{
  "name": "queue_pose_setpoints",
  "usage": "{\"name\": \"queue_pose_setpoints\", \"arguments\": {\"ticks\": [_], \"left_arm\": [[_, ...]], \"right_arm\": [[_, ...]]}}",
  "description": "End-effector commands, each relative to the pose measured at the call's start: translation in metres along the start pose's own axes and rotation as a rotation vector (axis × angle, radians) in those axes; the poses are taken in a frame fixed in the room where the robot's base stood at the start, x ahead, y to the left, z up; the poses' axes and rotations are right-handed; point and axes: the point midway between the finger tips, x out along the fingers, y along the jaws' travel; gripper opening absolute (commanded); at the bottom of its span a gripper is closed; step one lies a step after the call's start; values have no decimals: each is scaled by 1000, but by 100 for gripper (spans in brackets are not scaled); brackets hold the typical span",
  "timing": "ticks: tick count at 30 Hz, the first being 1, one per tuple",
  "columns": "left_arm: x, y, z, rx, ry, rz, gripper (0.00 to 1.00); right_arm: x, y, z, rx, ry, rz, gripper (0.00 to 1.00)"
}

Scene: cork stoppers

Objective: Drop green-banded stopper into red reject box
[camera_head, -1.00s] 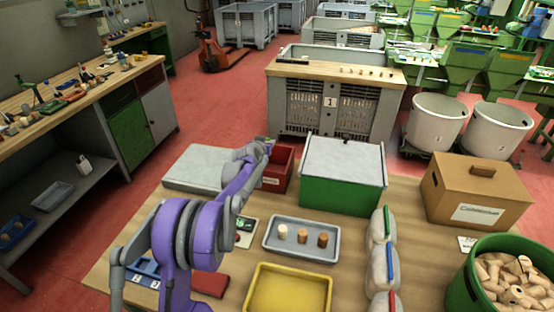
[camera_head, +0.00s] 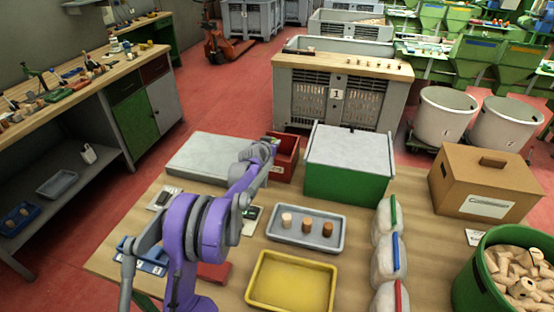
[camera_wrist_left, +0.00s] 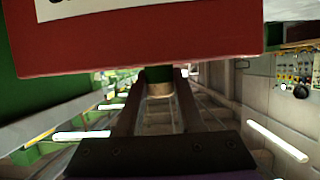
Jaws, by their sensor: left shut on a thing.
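The green-banded stopper (camera_wrist_left: 159,90) is a pale cork with a dark green band. In the left wrist view it sits between the fingers of my left gripper (camera_wrist_left: 159,102), which is shut on it. The red reject box (camera_wrist_left: 140,42) fills the top of that view, its white label partly cut off, and overlaps the stopper's far end. In the head view the red box (camera_head: 287,157) stands at the table's back, left of a green box. My left gripper (camera_head: 270,146) is at its left side; its fingers and the stopper are hidden there. My right gripper is not in view.
A green box with a grey lid (camera_head: 348,184) stands close right of the red box. A grey flat slab (camera_head: 205,153) lies to its left. A grey tray (camera_head: 335,243) with three stoppers and a yellow tray (camera_head: 257,297) are in front.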

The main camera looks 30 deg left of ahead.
Motion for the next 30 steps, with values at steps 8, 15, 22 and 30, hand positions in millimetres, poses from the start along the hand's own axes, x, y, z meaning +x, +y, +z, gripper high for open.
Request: {"name": "queue_pose_setpoints", "arguments": {"ticks": [8,15,22,30], "left_arm": [[0,0,-1,0,0,0,71],[0,0,-1,0,0,0,72],[-14,0,-1,1,0,-1,72],[-63,0,0,0,0,-1,72]], "right_arm": [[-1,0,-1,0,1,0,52],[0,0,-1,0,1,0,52],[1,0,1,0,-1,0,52],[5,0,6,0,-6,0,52]]}}
